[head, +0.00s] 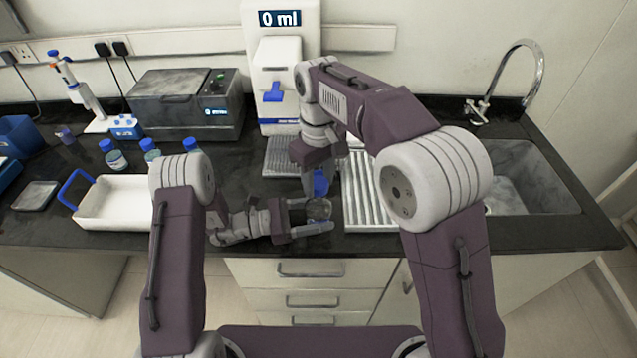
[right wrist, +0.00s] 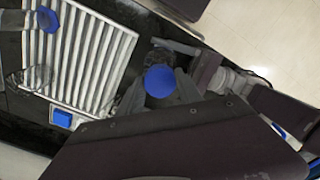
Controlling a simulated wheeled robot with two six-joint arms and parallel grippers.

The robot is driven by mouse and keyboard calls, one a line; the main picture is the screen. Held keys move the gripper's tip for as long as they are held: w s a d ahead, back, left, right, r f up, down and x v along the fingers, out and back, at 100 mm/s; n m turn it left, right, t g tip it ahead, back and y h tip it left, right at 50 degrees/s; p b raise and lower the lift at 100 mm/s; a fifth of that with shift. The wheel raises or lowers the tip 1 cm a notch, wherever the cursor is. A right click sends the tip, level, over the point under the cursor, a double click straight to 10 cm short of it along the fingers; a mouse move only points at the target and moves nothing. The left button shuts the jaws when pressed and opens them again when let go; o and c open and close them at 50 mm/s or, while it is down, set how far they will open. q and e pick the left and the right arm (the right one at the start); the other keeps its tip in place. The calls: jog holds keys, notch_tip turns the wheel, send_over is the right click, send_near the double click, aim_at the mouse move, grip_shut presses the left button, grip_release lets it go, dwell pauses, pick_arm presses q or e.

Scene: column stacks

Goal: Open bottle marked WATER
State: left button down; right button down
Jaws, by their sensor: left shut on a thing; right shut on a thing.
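A clear bottle (head: 319,209) stands upright near the counter's front edge, its label not readable. My left gripper (head: 318,219) is shut around the bottle's body from the left. A blue cap (head: 320,184) shows above the bottle; it also shows as a round blue disc in the right wrist view (right wrist: 160,81). My right gripper (head: 320,170) points down from above and is shut on the blue cap. I cannot tell whether the cap is still seated on the bottle's neck.
Several blue-capped bottles (head: 115,158) stand behind a white tray (head: 120,215) with a blue handle at left. A slatted white rack (head: 362,190) is just right of the bottle, then a sink (head: 530,185). A dispenser reading 0 ml (head: 280,45) stands behind.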

jog(key=shift+r, duration=1.5)
pick_arm(q)
jog(key=shift+c, duration=1.3)
grip_release()
